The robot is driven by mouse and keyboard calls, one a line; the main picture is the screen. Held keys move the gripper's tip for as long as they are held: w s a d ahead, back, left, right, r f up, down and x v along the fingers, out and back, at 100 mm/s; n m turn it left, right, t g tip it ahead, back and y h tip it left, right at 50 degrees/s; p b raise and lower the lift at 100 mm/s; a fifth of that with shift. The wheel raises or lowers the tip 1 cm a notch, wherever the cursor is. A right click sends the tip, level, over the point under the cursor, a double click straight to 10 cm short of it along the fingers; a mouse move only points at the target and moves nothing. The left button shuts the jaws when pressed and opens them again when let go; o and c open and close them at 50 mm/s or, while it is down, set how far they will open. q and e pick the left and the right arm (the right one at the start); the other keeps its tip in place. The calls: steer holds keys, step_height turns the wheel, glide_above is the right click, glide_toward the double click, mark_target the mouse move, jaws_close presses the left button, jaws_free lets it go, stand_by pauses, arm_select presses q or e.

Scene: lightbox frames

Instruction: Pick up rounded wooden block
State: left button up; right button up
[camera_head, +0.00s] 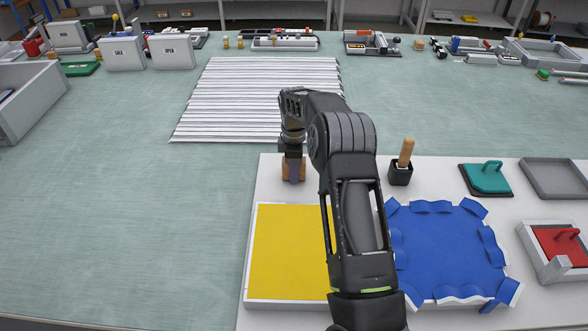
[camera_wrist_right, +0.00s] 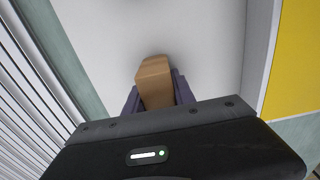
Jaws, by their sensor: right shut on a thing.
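The rounded wooden block (camera_head: 301,168) is brown and stands near the back left of the white board, behind the yellow tray. My right gripper (camera_head: 293,170) reaches down onto it, and one finger covers part of the block. In the right wrist view the block (camera_wrist_right: 155,82) sits between the two fingers of the right gripper (camera_wrist_right: 159,92), which is shut on it. The white surface lies below the block; I cannot tell whether the block touches it. My left gripper is not in view.
The yellow tray (camera_head: 285,250) lies just in front of the block. A dark holder (camera_head: 400,174) with a wooden handle stands to the right. A blue cloth-lined tray (camera_head: 448,250) and a teal-lidded piece (camera_head: 486,179) lie further right.

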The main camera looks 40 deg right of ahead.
jaws_close()
step_height(320, 180, up, 2)
steer(key=shift+r+p, duration=0.25)
steer(key=shift+p, duration=0.5)
step_height(320, 180, up, 8)
steer(key=shift+f, duration=0.25)
